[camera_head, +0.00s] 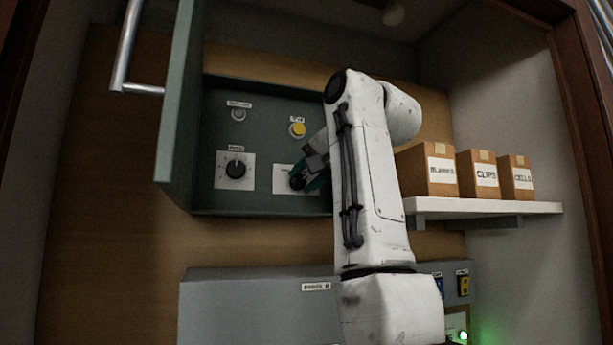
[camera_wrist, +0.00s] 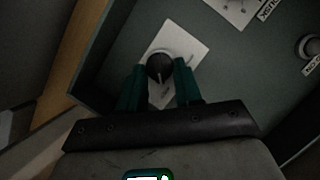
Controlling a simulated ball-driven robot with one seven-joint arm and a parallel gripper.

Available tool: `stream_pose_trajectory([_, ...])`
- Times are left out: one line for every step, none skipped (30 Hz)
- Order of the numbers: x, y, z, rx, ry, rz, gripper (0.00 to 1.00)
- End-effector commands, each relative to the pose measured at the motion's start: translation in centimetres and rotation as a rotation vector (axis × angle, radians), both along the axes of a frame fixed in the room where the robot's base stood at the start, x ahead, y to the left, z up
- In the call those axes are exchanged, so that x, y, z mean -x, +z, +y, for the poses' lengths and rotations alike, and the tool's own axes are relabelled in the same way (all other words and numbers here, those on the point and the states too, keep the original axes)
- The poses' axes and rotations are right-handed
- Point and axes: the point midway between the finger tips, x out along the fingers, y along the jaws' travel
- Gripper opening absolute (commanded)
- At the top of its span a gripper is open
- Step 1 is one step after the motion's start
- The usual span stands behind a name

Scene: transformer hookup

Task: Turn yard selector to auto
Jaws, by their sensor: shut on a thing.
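A black selector knob (camera_wrist: 160,66) sits on a white plate (camera_wrist: 191,49) inside the open green box (camera_head: 262,100). My gripper (camera_wrist: 160,76) has its green fingers on either side of this knob and is shut on it. In the head view my gripper (camera_head: 310,183) reaches the right-hand knob plate (camera_head: 281,179), and my arm hides part of it. The light pointer mark on the knob faces toward my gripper in the wrist view. The small lettering on the plate cannot be read. A second black knob (camera_head: 236,169) is on a white plate to the left.
A yellow button (camera_head: 298,130) and a grey button (camera_head: 238,115) are above the knobs. The box's open door (camera_head: 180,100) stands at the left. A shelf (camera_head: 485,207) with cardboard boxes (camera_head: 428,170) is at the right. A grey panel (camera_head: 255,300) is below.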

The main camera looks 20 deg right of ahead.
Motion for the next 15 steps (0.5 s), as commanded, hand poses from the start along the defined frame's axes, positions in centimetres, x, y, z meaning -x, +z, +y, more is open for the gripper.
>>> stream_pose_trajectory([0.01,0.04,-0.10,-0.003,-0.002,-0.002,0.04])
stream_pose_trajectory([0.01,0.04,-0.10,-0.004,-0.003,-0.002,0.04])
stream_pose_trajectory([0.01,0.05,-0.11,-0.004,-0.003,-0.002,0.04])
stream_pose_trajectory([0.01,0.05,-0.11,-0.004,-0.003,-0.002,0.04])
stream_pose_trajectory([0.01,0.05,-0.11,-0.004,-0.003,-0.002,0.04])
stream_pose_trajectory([0.01,0.05,-0.11,-0.004,-0.003,-0.002,0.04])
stream_pose_trajectory([0.01,0.05,-0.11,-0.004,-0.003,-0.002,0.04])
stream_pose_trajectory([0.01,0.04,-0.11,-0.004,-0.003,-0.002,0.04])
stream_pose_trajectory([0.02,0.04,-0.12,-0.004,-0.003,-0.002,0.04])
stream_pose_trajectory([0.02,0.04,-0.12,-0.004,-0.003,-0.002,0.04])
stream_pose_trajectory([0.02,0.05,-0.11,-0.004,-0.003,-0.002,0.35])
stream_pose_trajectory([0.02,0.05,-0.11,-0.003,-0.002,-0.002,0.39])
stream_pose_trajectory([0.01,0.05,-0.11,-0.003,-0.002,-0.002,0.42])
stream_pose_trajectory([0.01,0.04,-0.10,-0.003,-0.002,-0.002,0.45])
stream_pose_trajectory([0.02,0.04,-0.09,-0.003,-0.002,-0.001,0.49])
